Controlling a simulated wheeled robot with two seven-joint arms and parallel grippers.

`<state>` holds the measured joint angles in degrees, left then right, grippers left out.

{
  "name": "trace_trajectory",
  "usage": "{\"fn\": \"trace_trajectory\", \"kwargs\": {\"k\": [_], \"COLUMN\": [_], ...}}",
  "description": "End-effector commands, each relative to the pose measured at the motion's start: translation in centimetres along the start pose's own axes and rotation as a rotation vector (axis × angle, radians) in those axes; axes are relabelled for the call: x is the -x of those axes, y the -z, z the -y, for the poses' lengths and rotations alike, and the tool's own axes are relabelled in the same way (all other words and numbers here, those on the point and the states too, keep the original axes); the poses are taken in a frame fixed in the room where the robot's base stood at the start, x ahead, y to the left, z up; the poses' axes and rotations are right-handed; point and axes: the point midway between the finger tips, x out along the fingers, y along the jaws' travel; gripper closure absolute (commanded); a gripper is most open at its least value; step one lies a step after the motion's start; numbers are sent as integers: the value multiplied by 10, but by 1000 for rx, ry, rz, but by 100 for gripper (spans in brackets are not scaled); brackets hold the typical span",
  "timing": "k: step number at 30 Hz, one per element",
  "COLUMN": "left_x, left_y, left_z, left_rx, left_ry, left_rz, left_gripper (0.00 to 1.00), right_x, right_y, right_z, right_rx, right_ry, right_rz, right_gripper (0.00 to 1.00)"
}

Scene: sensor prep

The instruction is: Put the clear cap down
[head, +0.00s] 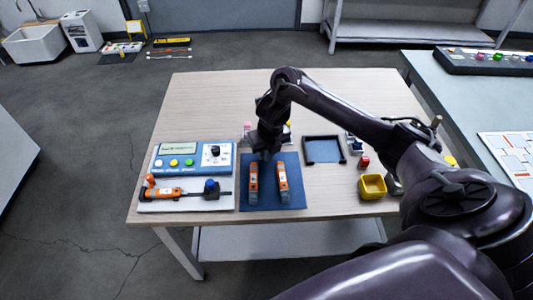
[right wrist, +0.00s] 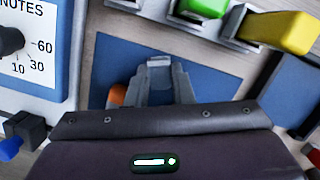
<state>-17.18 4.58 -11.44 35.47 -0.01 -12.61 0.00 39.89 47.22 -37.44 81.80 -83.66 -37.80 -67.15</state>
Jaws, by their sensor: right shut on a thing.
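My right gripper (head: 264,150) is above the blue mat (head: 262,203), near its back edge. In the right wrist view its fingers (right wrist: 159,68) are close together over the mat (right wrist: 112,58). The clear cap cannot be made out for certain; a small pale patch at the fingertips may be part of it. Two orange-and-grey sensors lie on the mat: a left one (head: 254,184) and a right one (head: 283,184). A bit of orange (right wrist: 117,95) shows beside the fingers in the right wrist view. My left gripper is out of view.
Left of the mat are a blue timer panel (head: 183,148) and a white tray (head: 210,204) with an orange-and-black tool (head: 172,194). Right are a dark open frame (head: 323,150), a red item (head: 364,161) and a yellow bin (head: 373,187). The table's front left is bare.

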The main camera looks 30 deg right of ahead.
Motion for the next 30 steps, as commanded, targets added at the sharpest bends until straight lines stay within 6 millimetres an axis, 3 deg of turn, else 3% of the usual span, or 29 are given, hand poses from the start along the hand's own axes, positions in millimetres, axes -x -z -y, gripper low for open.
{"fn": "trace_trajectory", "kwargs": {"k": [8,9,14,23,30], "left_x": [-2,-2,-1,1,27], "left_y": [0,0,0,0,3], "left_z": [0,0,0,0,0], "left_rx": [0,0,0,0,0], "left_ry": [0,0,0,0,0], "left_rz": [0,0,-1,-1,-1], "left_gripper": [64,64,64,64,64], "right_x": [-3,-2,-1,1,41], "right_y": [0,0,0,0,-3], "right_z": [0,0,0,0,2], "right_rx": [0,0,-1,-1,2], "right_ry": [0,0,0,0,3], "right_rz": [0,0,0,1,5], "right_gripper": [92,77,57,57,57]}}
